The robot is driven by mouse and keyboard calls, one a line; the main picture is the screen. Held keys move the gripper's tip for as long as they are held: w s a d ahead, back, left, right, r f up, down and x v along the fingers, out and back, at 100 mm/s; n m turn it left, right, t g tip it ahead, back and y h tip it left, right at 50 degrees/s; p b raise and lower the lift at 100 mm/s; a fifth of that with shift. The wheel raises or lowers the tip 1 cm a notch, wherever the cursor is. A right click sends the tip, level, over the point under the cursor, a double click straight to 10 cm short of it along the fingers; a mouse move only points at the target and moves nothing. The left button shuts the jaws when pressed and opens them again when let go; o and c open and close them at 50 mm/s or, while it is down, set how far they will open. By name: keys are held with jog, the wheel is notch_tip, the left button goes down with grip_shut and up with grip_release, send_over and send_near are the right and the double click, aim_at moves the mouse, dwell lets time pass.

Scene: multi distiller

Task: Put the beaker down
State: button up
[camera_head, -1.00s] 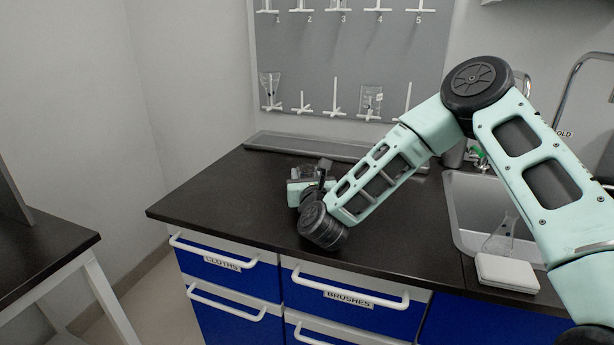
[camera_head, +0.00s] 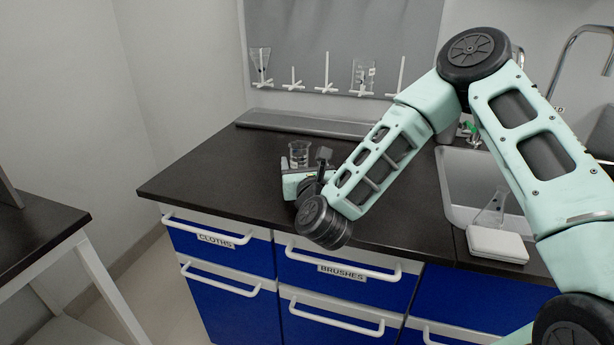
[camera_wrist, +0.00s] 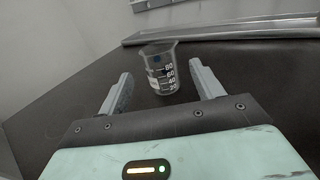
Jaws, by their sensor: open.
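A clear glass beaker (camera_head: 298,154) with printed volume marks stands upright on the black countertop (camera_head: 222,178), left of the sink. In the wrist view the beaker (camera_wrist: 161,70) is just ahead of my gripper (camera_wrist: 160,82), between the lines of its two fingers, with visible gaps on both sides. The fingers are spread open and do not touch the beaker. In the head view my gripper is mostly hidden behind my own wrist, on the near side of the beaker.
A grey drip tray (camera_head: 305,123) runs along the wall behind, below a pegboard (camera_head: 340,45) with hanging glassware. At right are a sink (camera_head: 455,190), a flask (camera_head: 492,208) and a white box (camera_head: 497,244). The counter to the left is clear.

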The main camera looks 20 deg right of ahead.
jog(key=s, duration=0.5)
jog(key=shift+s+a, duration=0.3)
jog(key=shift+a, duration=0.1)
